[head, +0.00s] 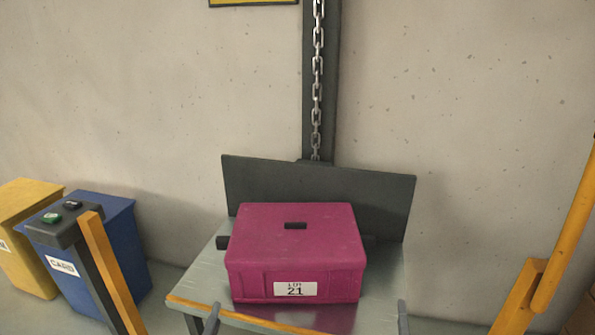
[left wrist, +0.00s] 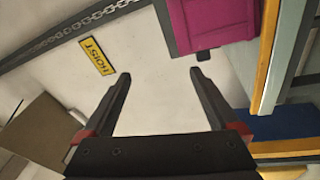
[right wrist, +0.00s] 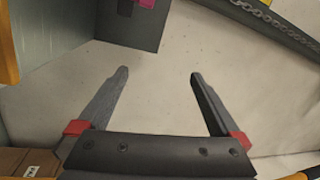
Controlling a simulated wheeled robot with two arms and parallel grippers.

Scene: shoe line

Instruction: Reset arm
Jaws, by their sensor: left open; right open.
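My left gripper (left wrist: 160,73) is open in the left wrist view, with nothing between its two dark fingers. My right gripper (right wrist: 158,73) is open and empty in the right wrist view. A closed magenta box (head: 295,240) labelled "LOT 21" sits on a grey table (head: 385,300), apart from both grippers. Part of the box (left wrist: 203,22) also shows at the upper right of the left wrist view, and a small bit of magenta shows at the top of the right wrist view.
A dark upright panel (head: 390,200) stands behind the box, below a hanging chain (head: 317,80). Blue (head: 125,245) and yellow (head: 28,250) bins stand at left. Orange bars (head: 112,275) rise on both sides. Cardboard boxes (right wrist: 30,160) show at lower left in the right wrist view.

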